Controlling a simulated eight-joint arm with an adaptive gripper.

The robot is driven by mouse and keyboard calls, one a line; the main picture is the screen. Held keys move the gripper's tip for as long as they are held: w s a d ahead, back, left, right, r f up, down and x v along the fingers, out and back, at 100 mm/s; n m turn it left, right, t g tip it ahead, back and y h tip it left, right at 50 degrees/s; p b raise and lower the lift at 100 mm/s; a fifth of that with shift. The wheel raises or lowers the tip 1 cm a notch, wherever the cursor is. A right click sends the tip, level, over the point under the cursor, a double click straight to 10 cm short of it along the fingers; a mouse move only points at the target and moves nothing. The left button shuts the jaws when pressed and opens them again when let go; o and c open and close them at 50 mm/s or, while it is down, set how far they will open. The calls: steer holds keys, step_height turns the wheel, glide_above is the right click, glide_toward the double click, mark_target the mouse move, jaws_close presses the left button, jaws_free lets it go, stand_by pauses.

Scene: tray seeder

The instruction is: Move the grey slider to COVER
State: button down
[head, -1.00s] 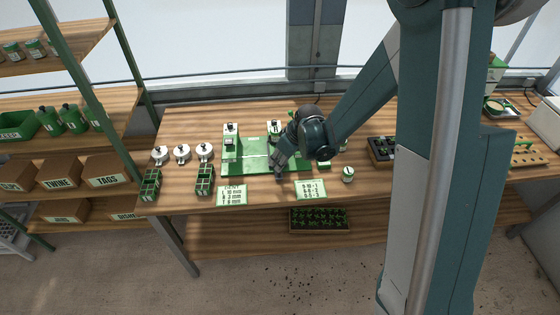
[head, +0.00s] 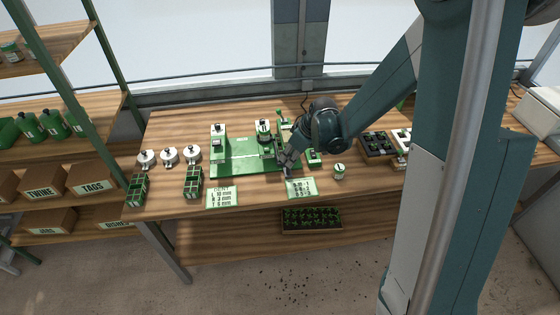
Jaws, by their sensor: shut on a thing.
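The green seeder (head: 232,168) stands in the middle of the bench, with a flat bright green bed and upright green posts behind it. My gripper (head: 287,168) is low at the right part of the seeder, pointing down, its fingers closed together. It is shut on a small part there, which I take to be the grey slider. The fingers hide that part, so its shape and exact position do not show. The COVER marking cannot be read at this size.
Printed cards (head: 223,197) and (head: 300,187) lie at the bench's front. Several white lidded pots (head: 169,157) and green racks (head: 193,182) stand left. A small white-and-green jar (head: 339,171) and a black tray (head: 377,145) stand right of my gripper.

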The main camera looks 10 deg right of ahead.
steer(key=shift+d, duration=1.25)
steer(key=c, duration=2.4)
jaws_free()
steer(key=shift+d, duration=0.15)
steer(key=shift+o, duration=0.4)
steer(key=shift+r, duration=0.15)
steer(key=v, duration=1.1)
steer(key=shift+s+r, duration=0.15)
steer(key=shift+r, duration=0.15)
